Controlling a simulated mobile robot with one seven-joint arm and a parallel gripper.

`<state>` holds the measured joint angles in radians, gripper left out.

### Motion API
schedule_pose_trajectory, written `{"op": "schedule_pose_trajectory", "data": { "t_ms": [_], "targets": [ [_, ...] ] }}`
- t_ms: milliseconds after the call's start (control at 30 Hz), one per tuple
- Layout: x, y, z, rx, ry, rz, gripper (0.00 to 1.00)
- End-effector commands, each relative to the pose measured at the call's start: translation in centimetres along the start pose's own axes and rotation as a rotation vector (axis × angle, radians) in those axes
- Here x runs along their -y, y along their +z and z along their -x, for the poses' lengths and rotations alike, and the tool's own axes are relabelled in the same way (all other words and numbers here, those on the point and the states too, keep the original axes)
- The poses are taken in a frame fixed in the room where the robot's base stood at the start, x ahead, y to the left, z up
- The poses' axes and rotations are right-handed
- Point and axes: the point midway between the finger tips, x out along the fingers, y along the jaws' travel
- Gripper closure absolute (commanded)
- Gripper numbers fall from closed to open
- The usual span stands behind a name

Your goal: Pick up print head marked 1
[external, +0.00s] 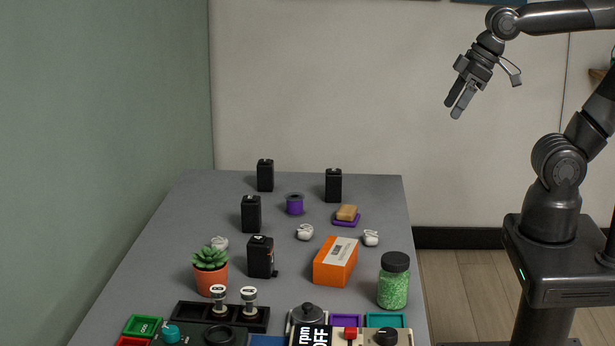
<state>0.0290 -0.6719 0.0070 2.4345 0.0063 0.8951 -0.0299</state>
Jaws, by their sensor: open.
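My gripper (453,110) is open and empty, raised in the air to the right of the table and well away from everything on it. Two silver pieces with white marked caps stand in a black holder (185,311) at the table's front: a left piece (218,297) and a right piece (249,299). Several black upright blocks stand farther back, including a front block (260,258) with a small pale mark on top. The marks are too small to read surely, so I cannot tell which thing is the print head marked 1.
A potted succulent (210,280), an orange box (335,262) and a jar of green granules (394,285) stand on the grey table (180,240). A purple spool (295,204) and a sponge (346,213) lie farther back. Panels with knobs and coloured trays crowd the front edge.

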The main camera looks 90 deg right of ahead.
Motion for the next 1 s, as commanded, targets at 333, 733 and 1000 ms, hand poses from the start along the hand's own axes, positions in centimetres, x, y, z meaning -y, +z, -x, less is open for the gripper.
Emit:
{"op": "schedule_pose_trajectory", "data": {
  "t_ms": [333,733,1000],
  "targets": [
    [-3.3,-11.2,-2.8,0.038,0.028,0.024,0.27],
    [-9.9,-22.1,-10.3,0.072,0.031,0.046,0.27],
    [-16.0,-27.2,-17.6,0.089,0.019,0.050,0.27]
  ]
}}
